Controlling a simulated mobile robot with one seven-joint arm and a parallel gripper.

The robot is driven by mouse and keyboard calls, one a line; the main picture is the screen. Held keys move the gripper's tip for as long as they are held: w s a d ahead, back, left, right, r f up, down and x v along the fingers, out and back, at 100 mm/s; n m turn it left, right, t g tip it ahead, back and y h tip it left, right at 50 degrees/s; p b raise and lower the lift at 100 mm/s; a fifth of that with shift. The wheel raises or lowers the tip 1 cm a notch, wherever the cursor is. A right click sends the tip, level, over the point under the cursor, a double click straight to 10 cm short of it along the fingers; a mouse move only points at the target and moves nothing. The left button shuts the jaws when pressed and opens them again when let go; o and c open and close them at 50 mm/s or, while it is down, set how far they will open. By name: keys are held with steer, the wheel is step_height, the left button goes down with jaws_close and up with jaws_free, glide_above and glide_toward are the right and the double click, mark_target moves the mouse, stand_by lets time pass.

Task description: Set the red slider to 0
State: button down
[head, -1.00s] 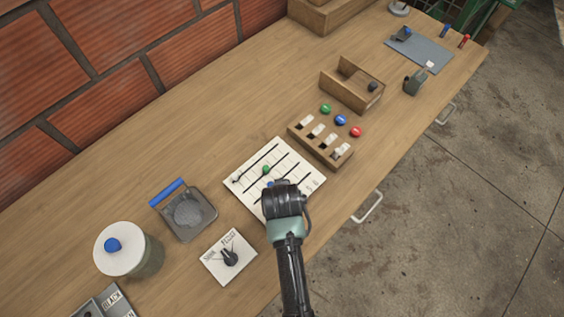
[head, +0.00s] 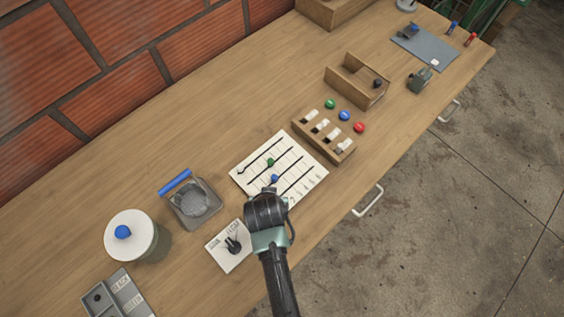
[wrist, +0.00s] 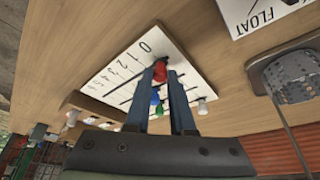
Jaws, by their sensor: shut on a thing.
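The white slider board (head: 301,163) lies on the bench and has several slots. My gripper (wrist: 161,74) is shut on the red slider knob (wrist: 160,68) in the wrist view, one finger on each side. The knob sits near the end of its slot by the printed 0; whether it is exactly level with the 0 I cannot tell. In the head view my gripper and wrist hide the red knob. The blue knob (head: 274,178), green knob (head: 270,161) and a white knob (head: 241,172) sit on the other slots.
A dial plate (head: 229,246) lies close below left of my gripper. A wooden switch box (head: 323,138) stands right of the board, with green, blue and red buttons behind it.

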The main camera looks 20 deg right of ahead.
steer(key=shift+a, duration=0.2)
steer(key=c, duration=0.8)
jaws_free()
steer(key=shift+s, duration=0.1)
steer(key=shift+o, duration=0.2)
steer(key=shift+r, duration=0.1)
steer(key=v, duration=1.2)
steer(key=shift+s+r, duration=0.15)
steer(key=shift+r, duration=0.2)
steer(key=shift+a, duration=0.15)
